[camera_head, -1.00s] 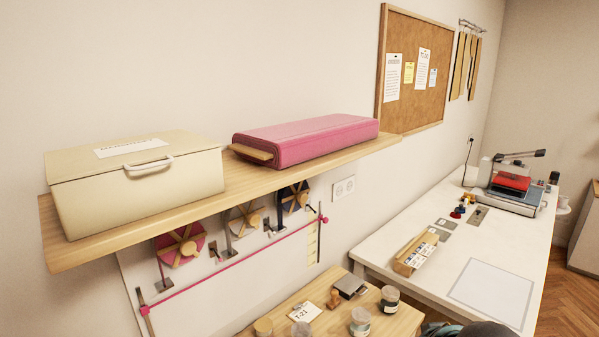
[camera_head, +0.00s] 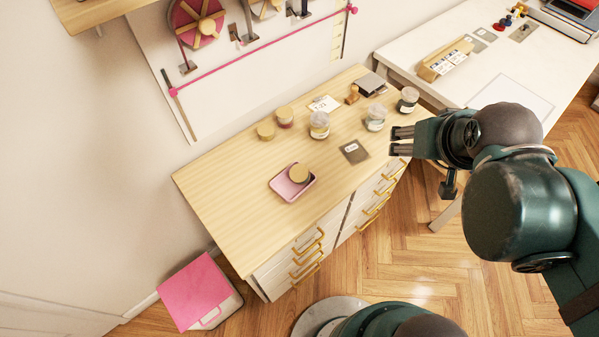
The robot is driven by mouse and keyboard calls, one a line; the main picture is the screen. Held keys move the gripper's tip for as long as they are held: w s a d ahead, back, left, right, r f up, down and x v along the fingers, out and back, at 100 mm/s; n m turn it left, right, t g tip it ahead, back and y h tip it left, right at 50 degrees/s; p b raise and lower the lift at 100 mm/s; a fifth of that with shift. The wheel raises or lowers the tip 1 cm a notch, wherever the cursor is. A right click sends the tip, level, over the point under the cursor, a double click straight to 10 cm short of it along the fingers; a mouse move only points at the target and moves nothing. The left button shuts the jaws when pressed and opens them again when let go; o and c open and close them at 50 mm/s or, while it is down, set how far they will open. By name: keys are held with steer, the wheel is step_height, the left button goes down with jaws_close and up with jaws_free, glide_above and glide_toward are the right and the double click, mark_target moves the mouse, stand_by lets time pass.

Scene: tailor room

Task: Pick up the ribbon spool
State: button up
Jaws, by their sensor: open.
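Several short round pieces with tan tops, which look like spools, are on the wooden cabinet top (camera_head: 225,190). One tan-topped piece with a dark side (camera_head: 299,174) sits in a small pink tray (camera_head: 280,190) near the front edge. Another with a reddish side (camera_head: 285,117) and a plain tan one (camera_head: 265,131) stand side by side toward the back. I cannot tell which is the ribbon spool. My gripper (camera_head: 401,141) is open and empty, fingers pointing left, at the right of the cabinet top, well apart from these pieces.
Two lidded jars, (camera_head: 320,125) and (camera_head: 376,118), and a third jar (camera_head: 408,99) stand along the back right. A dark labelled card (camera_head: 354,152) lies left of my gripper. A wall rack (camera_head: 255,55) rises behind. The cabinet top's left part is clear.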

stand_by(0.4)
steer(key=shift+c, duration=1.2)
steer(key=shift+a, duration=0.1)
steer(key=w+a+f+m+g+h, duration=0.1)
steer(key=w+a+f+m, duration=0.15)
steer(key=a+m, duration=0.2)
steer(key=w+a+f+m+g, duration=0.2)
steer(key=a+f+m, duration=0.1)
steer(key=a, duration=0.3)
steer(key=w+a+f+m+g+h, duration=0.1)
steer(key=w+a+f+m, duration=0.1)
steer(key=a+m, duration=0.25)
steer(key=s+a+f+m+h, duration=0.1)
steer(key=a+f+m, duration=0.3)
steer(key=a, duration=0.4)
steer(key=s+a+f+m+h, duration=0.1)
steer(key=a+f+m+h, duration=0.1)
steer(key=a+f+m, duration=0.2)
steer(key=a+f, duration=0.2)
steer(key=a, duration=0.1)
steer(key=shift+a+f+m+g+p, duration=0.35)
steer(key=shift+a+m+g+p, duration=0.05)
steer(key=shift+w, duration=0.1)
